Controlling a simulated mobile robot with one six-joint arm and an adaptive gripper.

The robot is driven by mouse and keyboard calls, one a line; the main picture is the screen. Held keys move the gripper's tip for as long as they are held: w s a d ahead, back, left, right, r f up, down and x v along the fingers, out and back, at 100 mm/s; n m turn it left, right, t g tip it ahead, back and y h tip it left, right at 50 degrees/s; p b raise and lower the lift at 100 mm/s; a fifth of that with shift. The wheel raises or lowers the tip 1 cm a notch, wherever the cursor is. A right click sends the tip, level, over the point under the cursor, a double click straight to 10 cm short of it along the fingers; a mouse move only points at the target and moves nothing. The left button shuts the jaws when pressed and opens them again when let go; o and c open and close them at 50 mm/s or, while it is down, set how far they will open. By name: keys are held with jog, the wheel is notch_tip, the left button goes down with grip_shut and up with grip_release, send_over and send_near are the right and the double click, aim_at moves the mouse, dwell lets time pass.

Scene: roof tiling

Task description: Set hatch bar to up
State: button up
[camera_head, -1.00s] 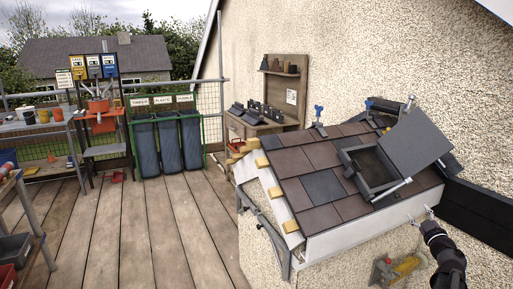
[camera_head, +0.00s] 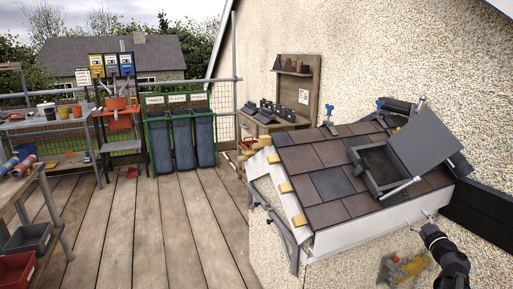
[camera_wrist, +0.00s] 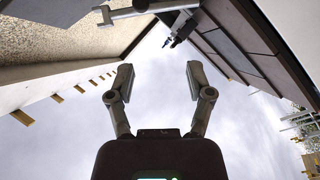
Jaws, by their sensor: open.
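The roof hatch has a dark frame (camera_head: 366,178) and a grey lid (camera_head: 430,140) that stands open, tilted to the right. A silver hatch bar (camera_head: 401,187) lies low and slanted along the near right side of the frame. My gripper (camera_head: 419,218) is below and slightly right of the bar in the head view, by the roof's lower edge, apart from it. In the wrist view my gripper (camera_wrist: 157,78) has its fingers spread with nothing between them. A pale bar with a fitting (camera_wrist: 150,10), seemingly the hatch bar, shows beyond the fingertips.
Brown and dark tiles cover the small roof (camera_head: 310,188), with its white fascia (camera_head: 350,232) near my arm. A black panel (camera_head: 480,208) stands to the right. A yellow tool (camera_head: 405,268) is below the arm. The wooden deck (camera_head: 150,230) is clear in the middle.

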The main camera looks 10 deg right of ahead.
jog(key=w+a+f+g+y, duration=0.1)
jog(key=a+f+g+y, duration=0.1)
jog(key=a, duration=0.7)
jog(key=w+a+f+g+y, duration=0.1)
jog(key=a+f+g+y, duration=0.2)
jog(key=a, duration=0.6)
jog(key=w+a+f+g+y, duration=0.2)
jog(key=a+f, duration=0.3)
jog(key=a, duration=0.4)
jog(key=shift+w+a+f+n+g+y, duration=0.1)
jog(key=shift+a+n+g+y, duration=0.1)
jog(key=shift+g, duration=0.1)
jog(key=shift+a+f+n+g+y, duration=0.1)
jog(key=shift+n+g, duration=0.1)
jog(key=shift+g, duration=0.1)
jog(key=s+a+f+m+g+h, duration=0.3)
jog(key=s+a+f+m+g, duration=0.15)
jog(key=s+a+g, duration=0.35)
jog(key=s+a+f+m+g+h, duration=0.3)
jog(key=s+a+f, duration=0.3)
jog(key=a, duration=0.4)
notch_tip(320, 180, up, 26)
jog(key=p, duration=2.5)
jog(key=shift+d+p, duration=0.3)
